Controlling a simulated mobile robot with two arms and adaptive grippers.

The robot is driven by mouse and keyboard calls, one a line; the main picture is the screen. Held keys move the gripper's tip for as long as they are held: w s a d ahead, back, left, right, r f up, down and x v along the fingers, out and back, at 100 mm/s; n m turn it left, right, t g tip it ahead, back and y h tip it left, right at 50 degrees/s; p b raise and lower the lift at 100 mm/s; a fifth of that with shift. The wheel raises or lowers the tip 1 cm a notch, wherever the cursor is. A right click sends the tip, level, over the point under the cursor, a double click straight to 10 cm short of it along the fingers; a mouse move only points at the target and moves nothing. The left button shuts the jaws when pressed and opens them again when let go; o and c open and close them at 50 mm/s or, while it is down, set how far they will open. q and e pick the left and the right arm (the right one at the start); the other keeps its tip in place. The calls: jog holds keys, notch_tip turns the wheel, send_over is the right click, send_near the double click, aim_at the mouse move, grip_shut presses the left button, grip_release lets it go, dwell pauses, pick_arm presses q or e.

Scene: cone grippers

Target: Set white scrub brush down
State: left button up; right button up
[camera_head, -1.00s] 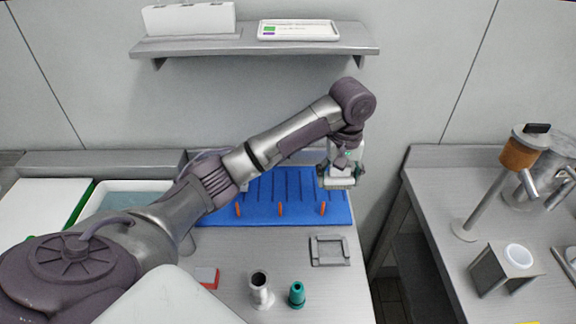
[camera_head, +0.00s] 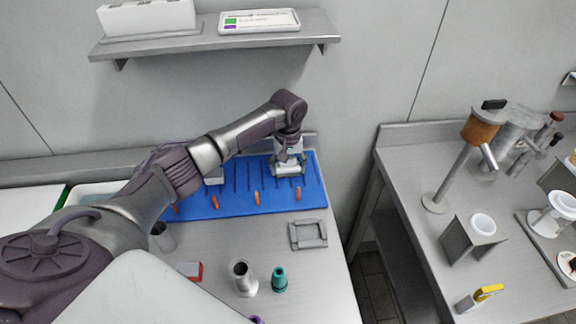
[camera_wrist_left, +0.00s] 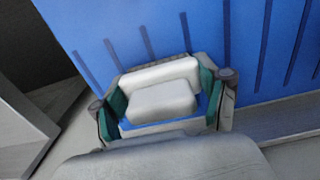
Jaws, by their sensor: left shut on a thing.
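The white scrub brush (camera_wrist_left: 162,103) shows in the left wrist view as a pale block between two green finger pads. My left gripper (camera_wrist_left: 167,105) is shut on it from both sides. In the head view my left gripper (camera_head: 289,167) points down over the right part of the blue ribbed mat (camera_head: 228,202), near its back edge. The brush is mostly hidden by the fingers there. I cannot tell whether it touches the mat. My right gripper is in neither view.
Orange pegs (camera_head: 257,198) line the mat's front. A grey square frame (camera_head: 308,234), a metal cup (camera_head: 241,276) and a green bottle-like piece (camera_head: 279,279) stand in front. A shelf (camera_head: 215,42) hangs behind. A gap separates the right counter (camera_head: 410,185).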

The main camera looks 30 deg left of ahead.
pick_arm(q)
jog(key=shift+f, duration=0.1)
jog(key=o, duration=1.1)
jog(key=shift+o, duration=0.2)
notch_tip(320, 180, up, 12)
jog(key=shift+r+b, duration=0.15)
jog(key=shift+b, duration=0.65)
